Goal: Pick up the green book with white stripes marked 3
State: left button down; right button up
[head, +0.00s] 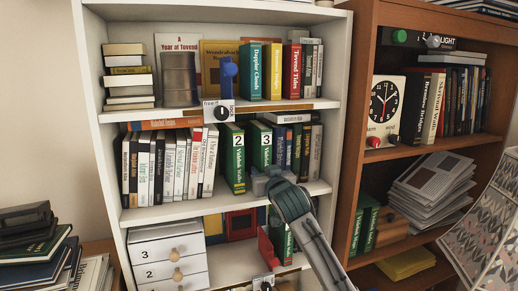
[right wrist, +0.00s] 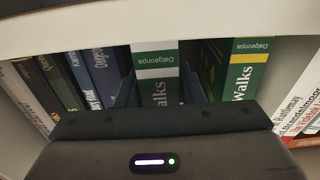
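The green book marked 3 (head: 260,150), with white stripes on its spine, stands upright in the middle shelf row of the white bookcase. Its spine also shows in the right wrist view (right wrist: 157,80). A similar green book marked 2 (head: 233,158) stands to its left, with a gap between them. My right gripper (head: 266,181) is at the lower part of book 3's spine. In the right wrist view its fingers (right wrist: 160,88) show on both sides of that spine; whether they press on it I cannot tell. My left gripper is not in view.
White-spined books (head: 170,165) fill the left of the middle shelf; blue and other books (head: 297,150) stand close right of book 3. The upper shelf board (head: 280,105) passes above. A brown bookcase (head: 352,150) stands at the right, and a small drawer unit (head: 168,255) is below.

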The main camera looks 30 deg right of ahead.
jog(key=shift+w+f, duration=0.1)
jog(key=shift+w, duration=0.15)
jog(key=shift+s, duration=0.1)
jog(key=c, duration=0.7)
grip_shut()
